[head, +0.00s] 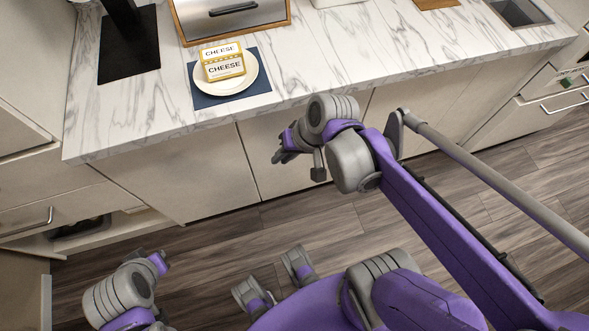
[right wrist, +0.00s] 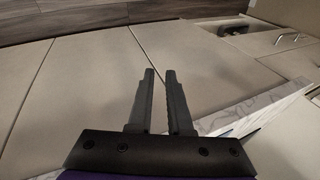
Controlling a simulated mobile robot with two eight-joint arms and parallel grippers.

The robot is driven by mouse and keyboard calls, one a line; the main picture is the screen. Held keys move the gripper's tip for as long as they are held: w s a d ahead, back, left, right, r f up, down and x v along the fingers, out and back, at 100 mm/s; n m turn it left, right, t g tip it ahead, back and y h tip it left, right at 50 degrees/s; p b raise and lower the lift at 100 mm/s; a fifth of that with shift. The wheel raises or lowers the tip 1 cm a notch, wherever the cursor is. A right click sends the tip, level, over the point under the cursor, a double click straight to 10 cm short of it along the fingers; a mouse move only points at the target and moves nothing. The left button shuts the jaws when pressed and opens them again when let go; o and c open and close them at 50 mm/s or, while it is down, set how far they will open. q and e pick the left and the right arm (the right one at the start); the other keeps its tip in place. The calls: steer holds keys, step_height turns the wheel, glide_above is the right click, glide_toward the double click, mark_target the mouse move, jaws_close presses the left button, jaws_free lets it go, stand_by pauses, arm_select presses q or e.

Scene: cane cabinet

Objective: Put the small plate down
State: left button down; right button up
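A small cream plate (head: 228,88) rests on a dark blue mat (head: 258,93) on the marble counter, near its front edge. A white and yellow cheese box (head: 225,68) stands on the plate. My right gripper (head: 279,156) is in front of the cabinet doors, below the counter edge and apart from the plate. In the right wrist view its two dark fingers (right wrist: 159,75) have a narrow empty gap between them. My left gripper (head: 145,252) is low at the bottom left, over the floor; its fingers are too small and hidden to read.
The marble counter (head: 330,68) has free room right of the mat. A dark-bottomed appliance (head: 128,45) stands at the left, and a metal-fronted box with wooden trim (head: 235,17) stands behind the plate. A sink (head: 520,12) is far right. A lower drawer (head: 85,232) at left appears open.

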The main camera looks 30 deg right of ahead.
steer(key=s+n+h, duration=0.1)
steer(key=s+f+n+t+h, duration=0.1)
steer(key=s+n, duration=0.1)
steer(key=s+f+n+h, duration=0.1)
steer(key=shift+s+d+n, duration=0.25)
steer(key=shift+n, duration=0.05)
steer(key=shift+r, duration=0.1)
steer(key=shift+t, duration=0.4)
steer(key=r+p, duration=0.2)
steer(key=w+r+p, duration=0.1)
steer(key=r+p, duration=0.1)
steer(key=r, duration=0.1)
steer(key=shift+p, duration=0.35)
